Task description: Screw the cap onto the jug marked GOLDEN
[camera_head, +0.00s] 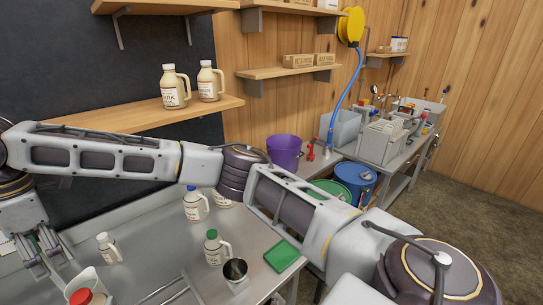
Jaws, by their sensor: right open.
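Several cream jugs stand on the steel bench (150,262): one with a blue cap (195,204), one with a green cap (215,249), and a small pale one (108,248) whose top I cannot make out as capped or bare. A jug with a red top (86,297) is cut off at the bottom edge. Another is mostly hidden behind my right arm. The bench labels are too small to read, so I cannot tell which jug is GOLDEN. No loose cap is clearly visible. My right gripper (47,268) is open at the lower left, left of the small pale jug. My left gripper is out of view.
A metal cup (235,270) and a green pad (282,255) lie on the bench's right part. Two jugs (174,88) stand on the wooden shelf. A purple bucket (284,152) and a blue drum (355,178) stand beyond. My right arm crosses above the bench.

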